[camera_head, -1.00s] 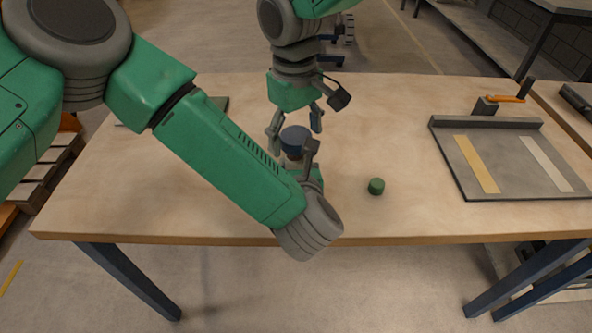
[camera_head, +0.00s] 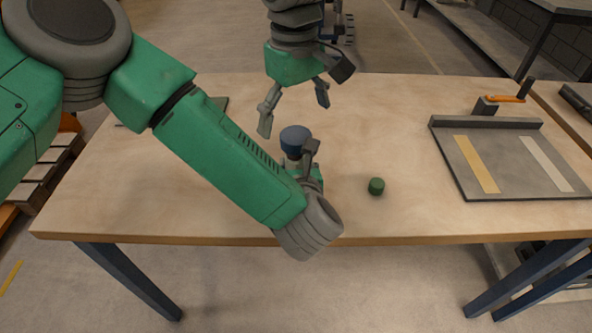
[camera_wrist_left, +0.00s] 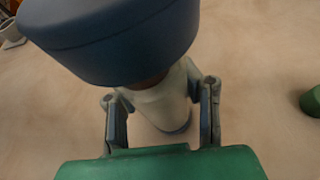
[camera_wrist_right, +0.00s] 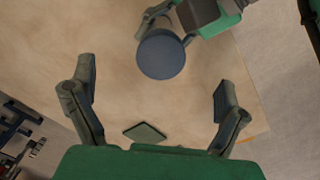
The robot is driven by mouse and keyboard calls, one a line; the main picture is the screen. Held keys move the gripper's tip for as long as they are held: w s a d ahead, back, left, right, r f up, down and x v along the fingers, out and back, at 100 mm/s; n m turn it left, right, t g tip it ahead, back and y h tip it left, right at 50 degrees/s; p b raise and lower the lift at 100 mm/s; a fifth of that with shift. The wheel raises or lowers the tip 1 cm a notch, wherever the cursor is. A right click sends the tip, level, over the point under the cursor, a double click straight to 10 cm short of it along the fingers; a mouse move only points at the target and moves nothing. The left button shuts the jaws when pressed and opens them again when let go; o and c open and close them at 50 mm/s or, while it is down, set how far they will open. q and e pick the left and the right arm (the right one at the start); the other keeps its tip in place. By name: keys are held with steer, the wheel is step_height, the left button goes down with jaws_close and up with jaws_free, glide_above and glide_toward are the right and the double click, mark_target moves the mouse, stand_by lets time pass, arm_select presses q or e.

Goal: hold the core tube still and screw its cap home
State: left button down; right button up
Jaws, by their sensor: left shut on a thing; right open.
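The core tube (camera_wrist_left: 160,104) is a pale cylinder standing upright on the table. Its dark blue cap (camera_head: 295,138) sits on its top and hides the tube's upper end; the cap also shows large in the left wrist view (camera_wrist_left: 110,35) and in the right wrist view (camera_wrist_right: 161,55). My left gripper (camera_wrist_left: 162,112) is shut on the tube below the cap, one finger on each side. In the head view my left arm hides most of the tube. My right gripper (camera_head: 294,112) is open and empty above and behind the cap, apart from it; its spread fingers show in the right wrist view (camera_wrist_right: 152,98).
A small green cylinder (camera_head: 376,186) stands on the table right of the tube. A grey tray (camera_head: 450,168) with a yellow and a pale strip lies at the right. An orange-handled tool (camera_head: 505,98) is behind it. A flat green piece (camera_wrist_right: 145,132) lies on the table.

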step_height(320, 180, up, 12)
steer(key=shift+f, duration=0.2)
steer(key=shift+a, duration=0.1)
arm_select(q)
steer(key=c, duration=1)
jaws_free()
steer(key=v, duration=1.2)
